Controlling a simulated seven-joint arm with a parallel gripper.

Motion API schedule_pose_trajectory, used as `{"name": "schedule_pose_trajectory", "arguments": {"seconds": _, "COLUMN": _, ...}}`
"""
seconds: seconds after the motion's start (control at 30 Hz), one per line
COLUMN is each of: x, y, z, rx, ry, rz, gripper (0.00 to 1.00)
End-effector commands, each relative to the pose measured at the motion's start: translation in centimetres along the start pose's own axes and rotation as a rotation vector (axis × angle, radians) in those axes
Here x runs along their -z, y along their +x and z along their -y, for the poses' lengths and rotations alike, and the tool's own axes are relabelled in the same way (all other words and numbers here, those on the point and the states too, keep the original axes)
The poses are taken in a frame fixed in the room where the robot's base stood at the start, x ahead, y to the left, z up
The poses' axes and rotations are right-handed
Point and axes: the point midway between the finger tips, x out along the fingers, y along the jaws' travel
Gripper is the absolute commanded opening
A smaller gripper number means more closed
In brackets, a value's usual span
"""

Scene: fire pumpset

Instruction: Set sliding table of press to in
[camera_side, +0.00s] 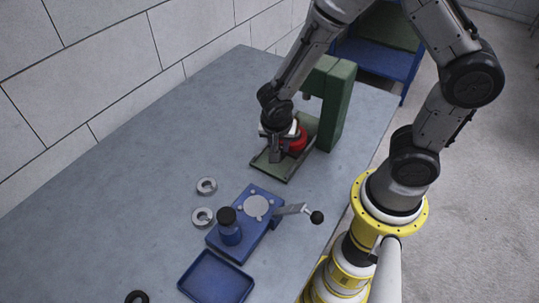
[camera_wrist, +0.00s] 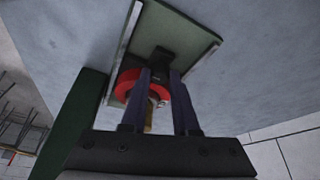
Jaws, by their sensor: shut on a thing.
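The green press (camera_side: 338,100) stands near the table's far right edge. Its flat green sliding table (camera_side: 272,168) sticks out toward the front left, with pale side rails. The sliding table also shows in the wrist view (camera_wrist: 185,35). A red round part (camera_side: 299,141) sits on it close to the press frame and shows as a red ring in the wrist view (camera_wrist: 128,84). My gripper (camera_side: 277,155) points down over the sliding table, in front of the red part. In the wrist view its fingers (camera_wrist: 161,75) are shut on a dark handle block (camera_wrist: 160,56) on the sliding table. The fingers partly hide the red part.
A blue fixture (camera_side: 262,226) with a lever and black knob (camera_side: 316,217) stands nearer the front. Two grey metal rings (camera_side: 206,186) lie left of it. An empty blue tray (camera_side: 216,279) and a black ring (camera_side: 137,297) lie at the front. The table's left side is clear.

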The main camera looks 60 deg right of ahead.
Motion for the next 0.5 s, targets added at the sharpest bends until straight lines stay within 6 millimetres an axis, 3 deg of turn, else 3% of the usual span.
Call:
{"name": "schedule_pose_trajectory", "arguments": {"seconds": 0.3, "x": 5.3, "y": 1.9, "z": -2.0, "rx": 0.006, "ry": 0.008, "rz": -0.003, "gripper": 0.0}}
{"name": "schedule_pose_trajectory", "arguments": {"seconds": 0.5, "x": 7.0, "y": 2.6, "z": -2.8, "rx": 0.008, "ry": 0.002, "rz": -0.005, "gripper": 0.0}}
